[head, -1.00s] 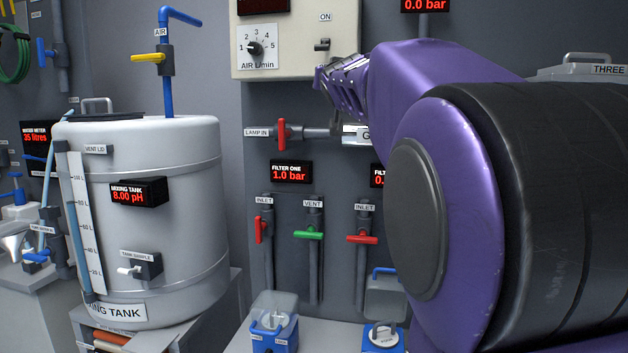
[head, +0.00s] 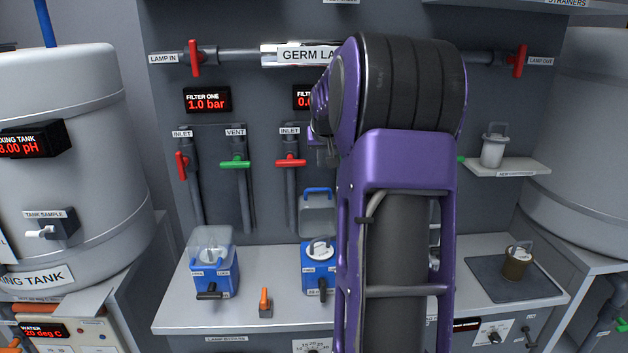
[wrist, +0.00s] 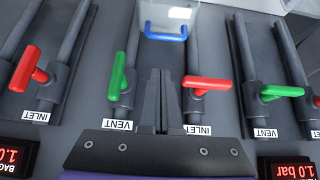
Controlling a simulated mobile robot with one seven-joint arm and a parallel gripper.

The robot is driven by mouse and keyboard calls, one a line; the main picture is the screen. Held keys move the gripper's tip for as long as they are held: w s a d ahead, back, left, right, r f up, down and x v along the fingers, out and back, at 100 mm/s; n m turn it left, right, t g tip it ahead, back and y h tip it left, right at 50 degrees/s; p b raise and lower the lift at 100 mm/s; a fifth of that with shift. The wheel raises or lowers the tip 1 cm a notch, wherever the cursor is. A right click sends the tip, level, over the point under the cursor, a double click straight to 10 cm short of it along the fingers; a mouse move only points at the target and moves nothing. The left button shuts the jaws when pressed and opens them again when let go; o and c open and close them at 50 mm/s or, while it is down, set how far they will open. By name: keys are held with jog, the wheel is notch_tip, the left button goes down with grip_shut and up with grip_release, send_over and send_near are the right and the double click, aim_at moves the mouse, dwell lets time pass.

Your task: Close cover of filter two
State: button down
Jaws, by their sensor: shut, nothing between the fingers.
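Filter two is the blue box (head: 314,278) on the bench, just left of my arm in the head view. A white round piece (head: 320,249) shows in its top. Its clear cover (head: 317,215) stands raised at the back, with a blue handle (head: 317,190) along its upper edge. In the wrist view, upside down, the cover (wrist: 177,15) and blue handle (wrist: 166,37) are at the top. My gripper (wrist: 160,74) is shut and empty, its fingertips pointing towards the handle and appearing apart from it. In the head view my arm largely hides the gripper.
Filter one (head: 213,266), with its clear cover down, stands to the left. A red inlet lever (head: 291,163) and green vent lever (head: 235,164) are on the wall; levers flank my fingers in the wrist view. A small orange-handled item (head: 265,302) is at the bench front.

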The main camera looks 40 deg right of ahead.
aim_at(322, 190)
jog(key=x, duration=1)
jog(key=shift+s+d+f, duration=0.1)
jog(key=shift+s+f, duration=0.2)
jog(key=shift+f, duration=0.1)
jog(key=shift+s+b, duration=0.2)
jog(key=shift+b, duration=0.2)
jog(key=shift+s+a+r, duration=0.1)
jog(key=shift+s+a, duration=0.1)
jog(key=shift+a, duration=0.05)
